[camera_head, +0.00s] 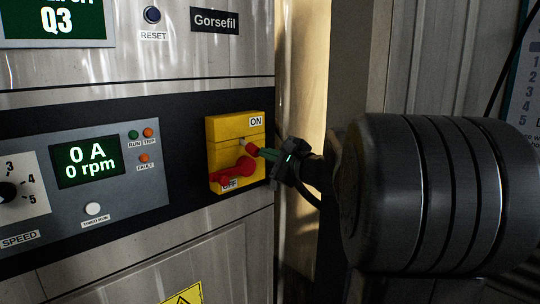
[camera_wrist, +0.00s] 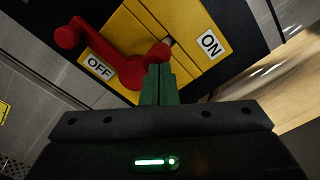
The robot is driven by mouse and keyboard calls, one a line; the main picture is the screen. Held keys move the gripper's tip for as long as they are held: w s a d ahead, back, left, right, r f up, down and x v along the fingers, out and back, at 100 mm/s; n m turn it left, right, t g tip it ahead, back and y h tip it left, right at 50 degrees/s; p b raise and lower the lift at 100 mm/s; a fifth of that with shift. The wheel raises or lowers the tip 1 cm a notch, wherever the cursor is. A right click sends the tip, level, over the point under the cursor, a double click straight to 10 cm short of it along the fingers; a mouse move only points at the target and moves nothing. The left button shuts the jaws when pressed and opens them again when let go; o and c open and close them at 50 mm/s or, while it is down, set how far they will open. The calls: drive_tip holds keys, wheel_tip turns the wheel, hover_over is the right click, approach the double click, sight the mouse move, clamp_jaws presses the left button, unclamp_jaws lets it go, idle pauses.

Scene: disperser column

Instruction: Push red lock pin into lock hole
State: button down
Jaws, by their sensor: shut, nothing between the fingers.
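A yellow switch box (camera_head: 213,130) with a red rotary handle (camera_head: 232,175) is on the panel. The handle's knob lies by the OFF label; they also show in the wrist view as the yellow box (camera_wrist: 205,75) and handle (camera_wrist: 95,57). The red lock pin (camera_head: 251,149) is on the box's upper part, below the ON label; its rounded end (camera_wrist: 158,52) shows in the wrist view. My gripper (camera_head: 262,153) is shut and empty, its green fingertips (camera_wrist: 160,68) at the pin's end. I cannot tell whether they touch. The lock hole is mostly hidden; a small dark opening (camera_wrist: 168,40) shows beside the pin.
The control panel (camera_head: 178,150) has a display (camera_head: 87,163) reading 0 A and 0 rpm, a speed knob (camera_head: 8,191) and small buttons left of the box. A metal column (camera_head: 345,60) stands right of the panel, close to my arm.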

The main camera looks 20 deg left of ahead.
drive_tip(key=shift+w+a, duration=0.1)
drive_tip(key=shift+a, duration=0.15)
idle(0.4)
drive_tip(key=b+v, duration=0.3)
drive_tip(key=v, duration=1.3)
drive_tip(key=shift+d, duration=0.3)
drive_tip(key=shift+a, duration=0.15)
drive_tip(key=p+x, duration=0.2)
drive_tip(key=x, duration=1.2)
drive_tip(key=shift+a+p, duration=0.3)
drive_tip(key=shift+a, duration=0.05)
drive_tip(key=shift+w+d, duration=0.1)
